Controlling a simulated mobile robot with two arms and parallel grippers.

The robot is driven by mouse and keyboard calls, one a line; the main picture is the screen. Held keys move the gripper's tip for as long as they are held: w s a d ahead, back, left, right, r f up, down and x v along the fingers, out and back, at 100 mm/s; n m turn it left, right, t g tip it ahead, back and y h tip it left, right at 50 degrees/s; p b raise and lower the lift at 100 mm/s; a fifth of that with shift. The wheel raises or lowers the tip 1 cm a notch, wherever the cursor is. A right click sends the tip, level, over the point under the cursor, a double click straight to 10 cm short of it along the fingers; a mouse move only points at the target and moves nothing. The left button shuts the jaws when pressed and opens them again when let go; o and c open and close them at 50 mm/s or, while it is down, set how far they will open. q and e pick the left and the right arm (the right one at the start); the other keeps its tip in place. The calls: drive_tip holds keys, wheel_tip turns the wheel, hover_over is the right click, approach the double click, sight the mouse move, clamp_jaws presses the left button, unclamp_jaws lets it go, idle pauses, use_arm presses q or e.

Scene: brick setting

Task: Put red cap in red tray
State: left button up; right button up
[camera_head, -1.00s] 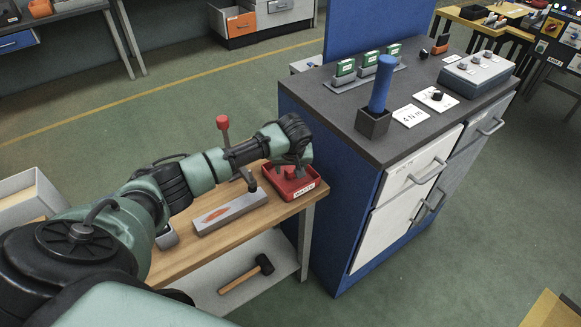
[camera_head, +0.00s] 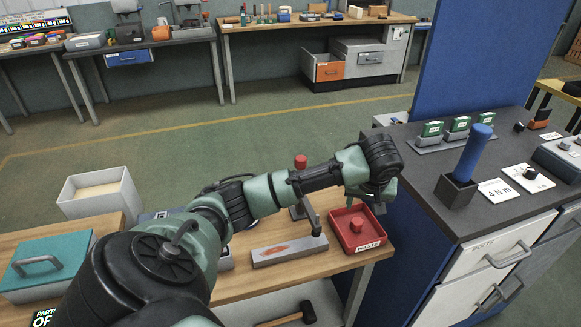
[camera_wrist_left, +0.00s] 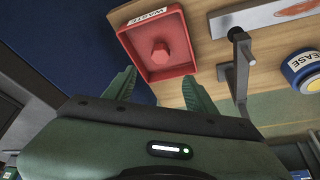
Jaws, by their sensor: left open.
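The red tray (camera_head: 375,240), with a white label on its front wall, sits on the wooden bench beside the blue cabinet. The red cap (camera_wrist_left: 160,52), a small six-sided piece, lies inside the tray on its floor in the left wrist view. It also shows in the head view (camera_head: 357,224). My left gripper (camera_head: 371,196) is just above the tray, its fingers pointing down. In the left wrist view my left gripper (camera_wrist_left: 160,84) is open and empty, fingers apart near the tray's rim, clear of the cap. My right gripper is not in view.
A stand with a red knob (camera_head: 301,161) rises just left of the tray, next to a grey block (camera_head: 289,250). The blue cabinet (camera_head: 400,260) closes in on the right. A round blue-and-yellow tin (camera_wrist_left: 303,70) is nearby. A teal-lidded box (camera_head: 48,255) stands left.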

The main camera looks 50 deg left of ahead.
use_arm(q)
drive_tip(key=d+f+m+t+h, duration=0.3)
drive_tip(key=d+f, duration=0.2)
drive_tip(key=d, duration=0.4)
drive_tip(key=d+f+m+t+h, duration=0.3)
drive_tip(key=d+f+m, duration=0.1)
drive_tip(key=d, duration=0.5)
drive_tip(key=s+a+f+g+y, duration=0.15)
drive_tip(key=s+f, duration=0.35)
drive_tip(key=f, duration=0.5)
drive_tip(key=s+a+f+g, duration=0.1)
drive_tip(key=s+a+f, duration=0.3)
drive_tip(key=f, duration=0.6)
drive_tip(key=s+a+f+g+y, duration=0.1)
drive_tip(key=s+f+g, duration=0.1)
drive_tip(key=s+f, duration=0.65)
drive_tip(key=s+f+m+g, duration=0.1)
drive_tip(key=s+f, duration=0.4)
drive_tip(key=s, duration=0.5)
drive_tip(key=s+f+m+g, duration=0.1)
drive_tip(key=s+f, duration=0.5)
drive_tip(key=s, duration=0.5)
drive_tip(key=s+f+m+g, duration=0.1)
drive_tip(key=s+f+g, duration=0.1)
drive_tip(key=s+f, duration=0.4)
drive_tip(key=s, duration=0.4)
drive_tip(key=shift+s+a+y, duration=0.35)
drive_tip(key=shift+s, duration=0.05)
